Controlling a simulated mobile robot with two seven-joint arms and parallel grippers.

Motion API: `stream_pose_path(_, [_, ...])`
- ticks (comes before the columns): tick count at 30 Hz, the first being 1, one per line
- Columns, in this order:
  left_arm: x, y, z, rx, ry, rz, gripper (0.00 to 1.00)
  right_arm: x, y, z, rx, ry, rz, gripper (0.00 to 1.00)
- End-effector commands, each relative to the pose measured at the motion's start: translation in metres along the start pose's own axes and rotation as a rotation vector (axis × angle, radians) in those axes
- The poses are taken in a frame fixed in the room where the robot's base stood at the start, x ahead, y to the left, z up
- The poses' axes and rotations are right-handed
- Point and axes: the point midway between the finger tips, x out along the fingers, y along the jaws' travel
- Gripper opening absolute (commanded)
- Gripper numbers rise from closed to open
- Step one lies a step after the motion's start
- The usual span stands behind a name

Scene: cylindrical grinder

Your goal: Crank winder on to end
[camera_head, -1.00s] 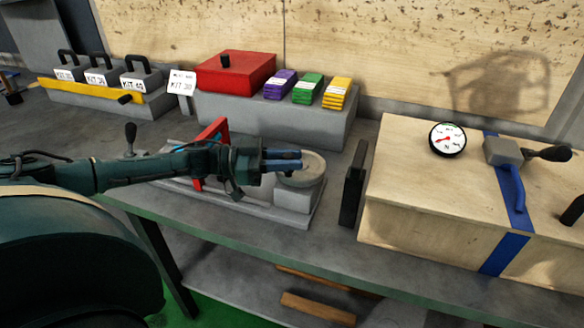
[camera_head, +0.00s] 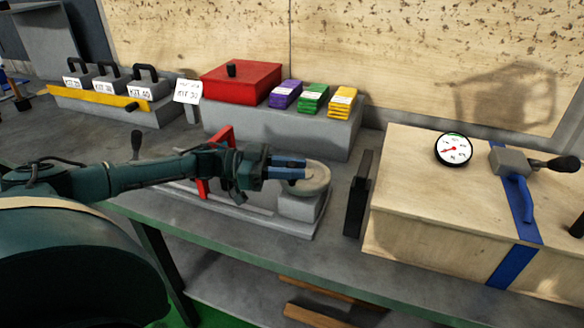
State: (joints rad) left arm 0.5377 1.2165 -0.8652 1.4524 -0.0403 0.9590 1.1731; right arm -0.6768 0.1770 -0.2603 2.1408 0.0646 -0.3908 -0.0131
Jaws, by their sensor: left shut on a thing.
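A grey fixture stands on the bench with a long low base (camera_head: 240,208), a red upright (camera_head: 202,188) and a round pale grey wheel (camera_head: 316,178) on a block at its right end. I take this wheel to be the winder; its crank handle cannot be made out. My left gripper (camera_head: 290,168) reaches in from the left, its blue-grey fingers shut at the wheel's near left side. What exactly lies between the fingers is hidden. A black-knobbed lever (camera_head: 136,142) stands left of the fixture, behind my arm. My right gripper is not in view.
A wooden crate (camera_head: 410,225) with a dial gauge (camera_head: 453,149), blue strap (camera_head: 513,262) and black-handled grey block (camera_head: 512,160) stands at right. A black upright plate (camera_head: 357,195) stands between fixture and crate. Behind are a red box (camera_head: 240,84), coloured packs and labelled kit weights (camera_head: 110,80).

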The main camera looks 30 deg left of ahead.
Motion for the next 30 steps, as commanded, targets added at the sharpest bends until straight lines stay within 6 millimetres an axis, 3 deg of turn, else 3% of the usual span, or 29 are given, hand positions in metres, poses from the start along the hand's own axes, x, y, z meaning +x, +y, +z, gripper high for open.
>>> stream_pose_path(12, [-0.0036,-0.0066,-0.006,0.008,0.003,-0.014,0.0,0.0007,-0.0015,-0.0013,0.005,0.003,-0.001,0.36])
stream_pose_path(13, [-0.0036,-0.0066,-0.006,0.008,0.003,-0.014,0.24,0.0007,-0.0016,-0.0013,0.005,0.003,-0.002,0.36])
stream_pose_path(19, [-0.0031,-0.0053,-0.0049,0.007,0.002,-0.01,0.41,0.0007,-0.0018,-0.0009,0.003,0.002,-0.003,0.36])
stream_pose_path(26, [-0.0018,-0.0031,-0.0029,0.004,0.001,-0.004,0.43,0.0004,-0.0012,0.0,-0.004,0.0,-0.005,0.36])
stream_pose_path(30, [-0.0019,-0.0031,-0.0113,0.006,0.001,-0.003,0.43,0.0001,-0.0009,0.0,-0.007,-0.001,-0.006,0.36])
